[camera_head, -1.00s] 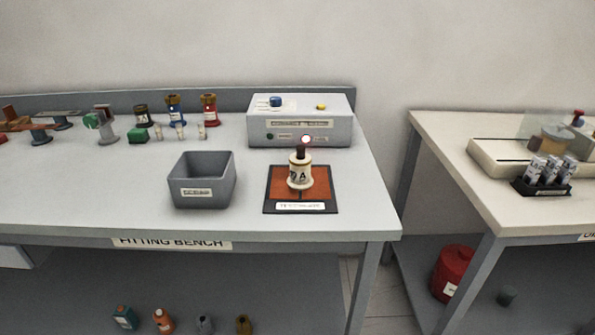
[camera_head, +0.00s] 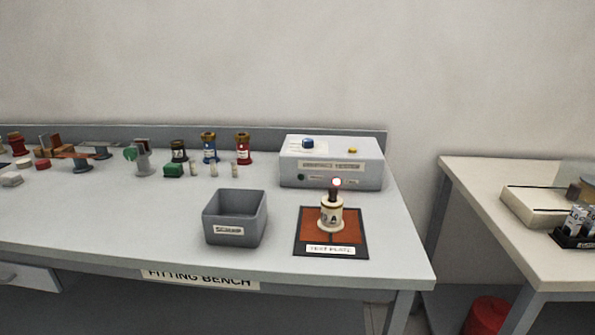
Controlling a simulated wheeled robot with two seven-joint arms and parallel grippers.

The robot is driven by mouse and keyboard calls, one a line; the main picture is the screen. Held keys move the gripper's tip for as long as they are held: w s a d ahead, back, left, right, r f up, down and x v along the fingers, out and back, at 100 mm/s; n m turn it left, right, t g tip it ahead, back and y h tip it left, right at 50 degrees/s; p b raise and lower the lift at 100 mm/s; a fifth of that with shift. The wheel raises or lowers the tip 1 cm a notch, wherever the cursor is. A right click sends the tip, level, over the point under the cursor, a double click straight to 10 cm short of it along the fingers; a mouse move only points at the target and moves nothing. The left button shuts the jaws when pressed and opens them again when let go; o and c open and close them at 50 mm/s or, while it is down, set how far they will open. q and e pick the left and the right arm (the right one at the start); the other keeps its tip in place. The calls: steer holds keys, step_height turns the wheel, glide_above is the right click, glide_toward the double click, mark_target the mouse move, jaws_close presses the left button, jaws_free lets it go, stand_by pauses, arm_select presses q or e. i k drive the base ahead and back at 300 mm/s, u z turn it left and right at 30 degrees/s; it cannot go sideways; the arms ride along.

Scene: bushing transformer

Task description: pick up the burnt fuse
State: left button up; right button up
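I cannot tell which thing is the burnt fuse. Three small pale cylinders, possibly fuses (camera_head: 214,169), stand in a row on the fitting bench beside a small green block (camera_head: 173,171). A cream bushing marked "A" (camera_head: 331,215) with a dark top stands upright on the orange test plate (camera_head: 349,240). Neither of my grippers is in view.
A grey open scrap bin (camera_head: 235,230) stands left of the test plate. Coloured bushings (camera_head: 210,148) and other parts line the bench's back. A second bench (camera_head: 500,215) stands right, across a gap.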

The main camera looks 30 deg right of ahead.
mark_target(333, 192)
steer(key=u, duration=2.5)
steer(key=k, duration=1.5)
steer(key=z, duration=1.85)
